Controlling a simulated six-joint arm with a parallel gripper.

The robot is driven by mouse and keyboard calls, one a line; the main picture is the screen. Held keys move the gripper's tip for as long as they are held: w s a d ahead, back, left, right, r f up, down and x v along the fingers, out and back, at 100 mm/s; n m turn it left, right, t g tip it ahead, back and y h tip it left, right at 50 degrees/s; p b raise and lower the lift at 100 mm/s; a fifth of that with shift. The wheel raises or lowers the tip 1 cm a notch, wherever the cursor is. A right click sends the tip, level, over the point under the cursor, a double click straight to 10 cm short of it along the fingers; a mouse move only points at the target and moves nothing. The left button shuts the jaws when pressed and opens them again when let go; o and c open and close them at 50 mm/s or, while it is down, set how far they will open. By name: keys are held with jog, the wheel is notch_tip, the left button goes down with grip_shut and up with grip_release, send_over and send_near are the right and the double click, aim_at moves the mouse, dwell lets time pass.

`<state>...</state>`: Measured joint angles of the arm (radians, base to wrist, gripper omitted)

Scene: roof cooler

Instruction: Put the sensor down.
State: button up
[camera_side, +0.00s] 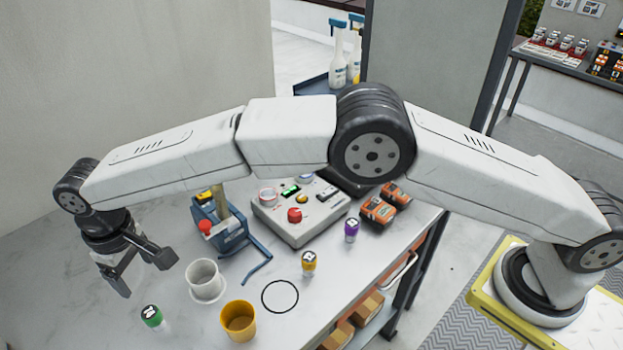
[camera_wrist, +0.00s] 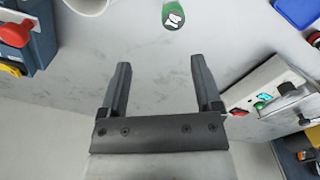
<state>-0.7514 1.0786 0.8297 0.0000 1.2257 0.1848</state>
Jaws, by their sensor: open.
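Three small white sensors with coloured caps stand upright on the table: a green-capped one (camera_side: 152,318), a yellow-capped one (camera_side: 309,263) and a purple-capped one (camera_side: 351,229). I cannot tell which one the task means. My gripper (camera_side: 146,278) is open with nothing between its fingers, left of the white cup and up and left of the green-capped sensor in the side view. In the wrist view my open fingers (camera_wrist: 160,66) have bare tabletop between them. The green-capped sensor (camera_wrist: 173,14) shows beyond the fingertips, near the top edge.
A white cup (camera_side: 205,279) and a yellow cup (camera_side: 238,321) stand beside the green-capped sensor. A black circle (camera_side: 280,282) on the table is empty. Behind are a blue stand (camera_side: 231,240) and a grey control box (camera_side: 290,232) with buttons. Orange-and-black packs (camera_side: 378,211) lie at the right.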

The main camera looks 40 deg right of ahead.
jog(key=d+r+m+t, duration=0.1)
jog(key=d+r+m, duration=0.2)
jog(key=d, duration=2.1)
jog(key=s+d+f+m+t, duration=0.1)
jog(key=s+d+m, duration=0.2)
jog(key=s+d, duration=1.4)
jog(key=shift+s+d+f+t, duration=0.3)
jog(key=shift+s+d+f, duration=0.1)
jog(key=shift+d, duration=0.5)
jog(key=shift+o, duration=0.5)
jog(key=shift+w, duration=0.1)
jog(key=shift+r, duration=0.15)
